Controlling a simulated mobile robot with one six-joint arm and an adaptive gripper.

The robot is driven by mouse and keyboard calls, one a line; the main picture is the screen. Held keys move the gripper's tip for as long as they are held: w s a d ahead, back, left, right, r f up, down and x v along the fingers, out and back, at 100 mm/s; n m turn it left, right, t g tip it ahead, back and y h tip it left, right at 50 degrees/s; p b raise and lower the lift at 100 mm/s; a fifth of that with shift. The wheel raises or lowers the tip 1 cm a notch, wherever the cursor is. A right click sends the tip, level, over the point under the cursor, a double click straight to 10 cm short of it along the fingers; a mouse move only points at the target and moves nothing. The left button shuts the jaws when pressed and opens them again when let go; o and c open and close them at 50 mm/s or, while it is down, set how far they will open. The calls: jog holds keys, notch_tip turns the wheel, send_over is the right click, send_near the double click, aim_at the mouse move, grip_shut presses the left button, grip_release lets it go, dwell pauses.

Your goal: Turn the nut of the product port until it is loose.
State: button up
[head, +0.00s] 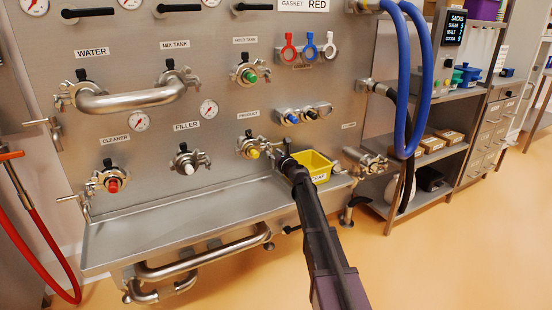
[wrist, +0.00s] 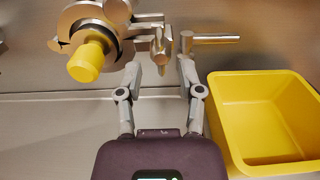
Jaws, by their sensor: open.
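The product port (head: 249,146) is a steel clamped fitting with a yellow plug, under the label PRODUCT. In the wrist view the yellow plug (wrist: 88,62) sticks out of the steel clamp ring (wrist: 75,22) at upper left. The nut (wrist: 160,48) is a small metal piece at the right side of the clamp, with a bar pointing right. My gripper (wrist: 161,68) is open, its fingertips to the left and right of the nut. Contact cannot be told. In the head view my gripper (head: 284,152) is just right of the port and hides part of the clamp.
A yellow bin (head: 322,162) stands on the steel ledge (head: 150,222) right of my gripper, close to the right finger in the wrist view (wrist: 222,115). The filler port (head: 187,160) and cleaner port (head: 112,180) are to the left. Blue hoses (head: 403,80) hang at right.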

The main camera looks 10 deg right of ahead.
aim_at(270, 149)
jog(key=shift+x, duration=1.35)
grip_shut()
